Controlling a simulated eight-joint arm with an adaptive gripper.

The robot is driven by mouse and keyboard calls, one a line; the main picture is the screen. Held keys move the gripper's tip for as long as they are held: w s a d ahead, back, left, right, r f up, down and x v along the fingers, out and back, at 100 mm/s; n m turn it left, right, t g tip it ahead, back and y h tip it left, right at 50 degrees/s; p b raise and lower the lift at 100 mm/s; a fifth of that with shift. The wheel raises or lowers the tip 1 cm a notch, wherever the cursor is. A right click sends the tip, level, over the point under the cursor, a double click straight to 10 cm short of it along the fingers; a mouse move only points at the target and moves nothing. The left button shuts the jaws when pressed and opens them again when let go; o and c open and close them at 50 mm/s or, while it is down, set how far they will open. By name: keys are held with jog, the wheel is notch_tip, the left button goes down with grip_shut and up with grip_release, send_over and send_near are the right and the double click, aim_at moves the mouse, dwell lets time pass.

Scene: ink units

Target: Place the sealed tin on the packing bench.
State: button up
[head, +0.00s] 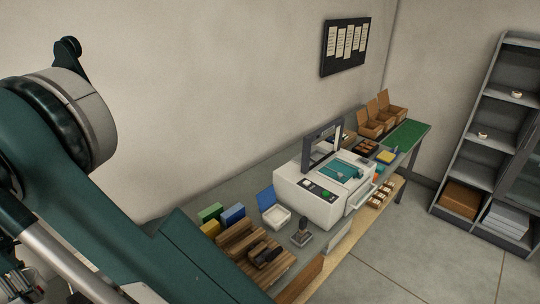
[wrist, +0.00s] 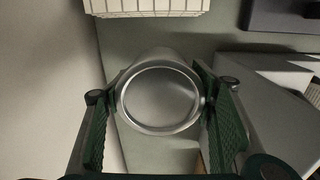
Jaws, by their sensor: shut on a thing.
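A round silver metal tin (wrist: 158,98) fills the middle of the wrist view, its flat circular end and raised rim facing the camera. My gripper (wrist: 161,90) is shut on it, one green ridged pad on each side. The tin's far side is hidden, and I cannot tell what is under it. I cannot make out the tin in the head view. A long bench (head: 245,185) runs along the wall there, with a green surface (head: 408,141) at its far end; I cannot tell which part is the packing bench.
On the bench are a white machine (head: 305,196) with a dark frame, open cardboard boxes (head: 372,126), a white box with a blue lid (head: 275,214) and wooden blocks (head: 240,236). A grey shelf (head: 487,140) stands right. In the wrist view, a white ribbed container (wrist: 145,7) is close above the tin.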

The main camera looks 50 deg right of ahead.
jog(key=w+d+r+m+p, duration=0.2)
jog(key=d+r+m+p, duration=0.45)
jog(key=d, duration=0.85)
jog(key=w+d+r+m+p, duration=0.1)
jog(key=d+r+p, duration=0.3)
jog(key=d+r, duration=0.8)
jog(key=w+d+f+m+b, duration=0.1)
jog(key=w+d+f, duration=0.15)
jog(key=d, duration=0.75)
jog(key=w+d+f+m+b, duration=0.2)
jog(key=d+f, duration=0.2)
jog(key=d, duration=0.5)
jog(key=m+b, duration=0.5)
jog(key=b, duration=0.4)
send_over(254, 183)
notch_tip(254, 183, down, 13)
jog(key=shift+s+d+f, duration=0.1)
jog(key=shift+s, duration=0.05)
jog(key=shift+f, duration=0.1)
jog(key=shift+f, duration=3.05)
